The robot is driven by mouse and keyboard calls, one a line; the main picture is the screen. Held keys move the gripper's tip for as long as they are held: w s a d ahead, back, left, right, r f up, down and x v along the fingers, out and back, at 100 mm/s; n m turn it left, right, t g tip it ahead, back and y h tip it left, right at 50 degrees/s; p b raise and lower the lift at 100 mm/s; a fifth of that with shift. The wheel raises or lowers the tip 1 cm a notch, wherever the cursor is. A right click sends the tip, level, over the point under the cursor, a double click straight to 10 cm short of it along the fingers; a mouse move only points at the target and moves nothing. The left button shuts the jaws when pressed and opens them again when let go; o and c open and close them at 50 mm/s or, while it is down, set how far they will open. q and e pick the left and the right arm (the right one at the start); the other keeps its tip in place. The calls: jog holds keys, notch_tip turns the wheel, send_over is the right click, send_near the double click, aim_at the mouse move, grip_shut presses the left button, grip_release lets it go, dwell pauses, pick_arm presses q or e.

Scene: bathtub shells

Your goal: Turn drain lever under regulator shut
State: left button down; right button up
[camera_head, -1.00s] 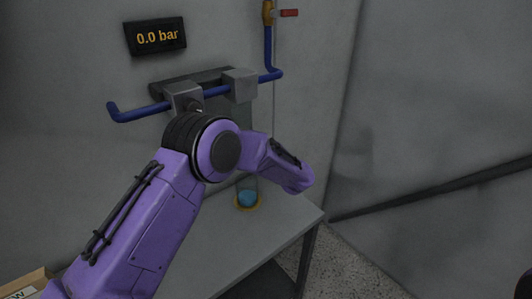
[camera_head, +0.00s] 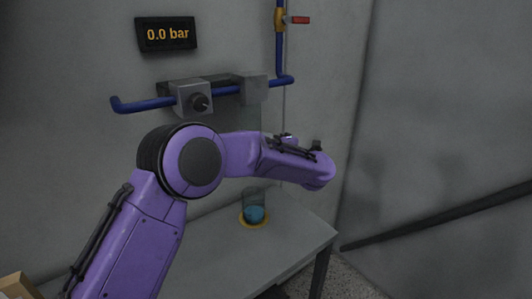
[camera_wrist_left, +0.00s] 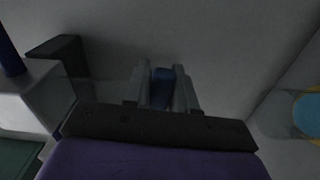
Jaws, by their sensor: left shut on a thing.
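The grey regulator block (camera_head: 192,97) with a black knob sits on the blue pipe on the wall, under a black display (camera_head: 166,34) reading 0.0 bar. My left arm crosses in front of the area below it, so the drain lever and my left fingertips are hidden in the head view. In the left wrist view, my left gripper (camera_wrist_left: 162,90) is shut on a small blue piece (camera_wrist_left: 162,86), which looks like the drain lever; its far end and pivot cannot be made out. My right gripper is not in view.
A second grey block (camera_head: 254,88) sits right of the regulator. A brass valve (camera_head: 280,18) with a red handle is above. A clear cup (camera_head: 254,208) with blue contents stands on a yellow ring on the grey table (camera_head: 290,232). A wall closes off the right.

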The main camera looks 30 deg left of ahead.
pick_arm(q)
jog(key=shift+r+n+b, duration=0.35)
jog(key=shift+n, duration=0.15)
jog(key=shift+w+r, duration=0.1)
jog(key=shift+r, duration=0.1)
jog(key=c, duration=1)
grip_release()
jog(key=shift+c, duration=0.2)
jog(key=shift+o, duration=0.2)
jog(key=shift+w+f, duration=0.15)
jog(key=shift+w, duration=0.05)
jog(key=b+v, duration=0.2)
jog(key=v, duration=0.8)
jog(key=shift+d, duration=0.25)
jog(key=shift+f, duration=0.1)
